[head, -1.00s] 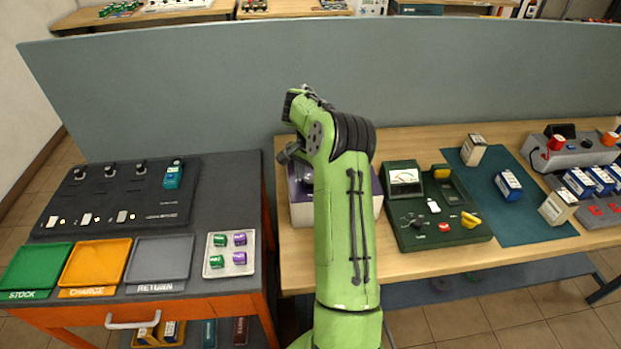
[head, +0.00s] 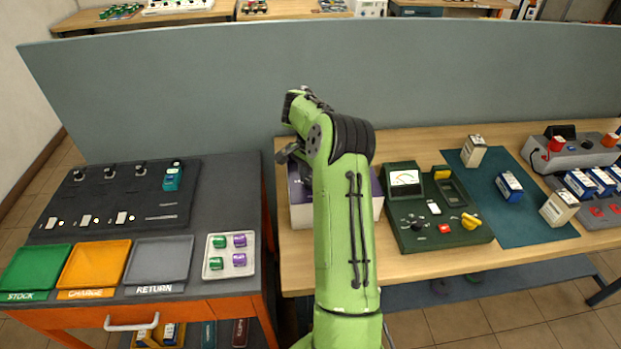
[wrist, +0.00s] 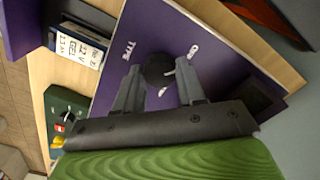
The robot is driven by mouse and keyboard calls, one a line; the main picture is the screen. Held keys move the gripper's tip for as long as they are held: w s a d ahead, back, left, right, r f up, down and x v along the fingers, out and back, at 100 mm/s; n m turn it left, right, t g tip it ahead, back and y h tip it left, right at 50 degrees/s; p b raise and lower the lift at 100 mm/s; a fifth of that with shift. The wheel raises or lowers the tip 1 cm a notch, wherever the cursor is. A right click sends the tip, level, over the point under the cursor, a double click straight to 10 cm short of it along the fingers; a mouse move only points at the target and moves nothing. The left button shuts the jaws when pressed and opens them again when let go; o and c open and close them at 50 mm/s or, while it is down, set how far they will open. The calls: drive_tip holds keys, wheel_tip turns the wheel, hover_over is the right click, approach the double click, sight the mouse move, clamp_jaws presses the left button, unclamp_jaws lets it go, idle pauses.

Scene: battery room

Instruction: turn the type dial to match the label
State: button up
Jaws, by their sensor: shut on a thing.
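The type dial (wrist: 158,72) is a round black knob with a pale pointer mark on the purple panel (wrist: 125,65) in the wrist view. White lettering is around it; "TYPE" reads clearly, and other words are partly hidden. My gripper (wrist: 160,82) is shut on the dial, one finger on each side. A blue and white battery block (wrist: 78,47) with a printed label lies left of the panel; its small print is hard to read, though "12 V" seems to show. In the head view my arm hides most of the purple-topped box (head: 302,215) and the dial.
The green meter device (head: 432,237) stands right of the box, near a teal mat (head: 540,232) with several battery blocks. A dark table with trays (head: 160,262) is at left. A grey partition (head: 220,100) runs behind.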

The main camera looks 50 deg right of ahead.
sight(310, 181)
drive_tip(key=m+b, duration=0.2)
drive_tip(key=m, duration=0.3)
drive_tip(key=shift+b, duration=0.3)
drive_tip(key=shift+m+b, duration=0.95)
drive_tip(key=shift+m, duration=1.35)
drive_tip(key=o, duration=1.1)
drive_tip(key=shift+c, duration=0.2)
wheel_tip(310, 181, up, 16)
drive_tip(key=p, duration=0.7)
drive_tip(key=shift+f, duration=0.1)
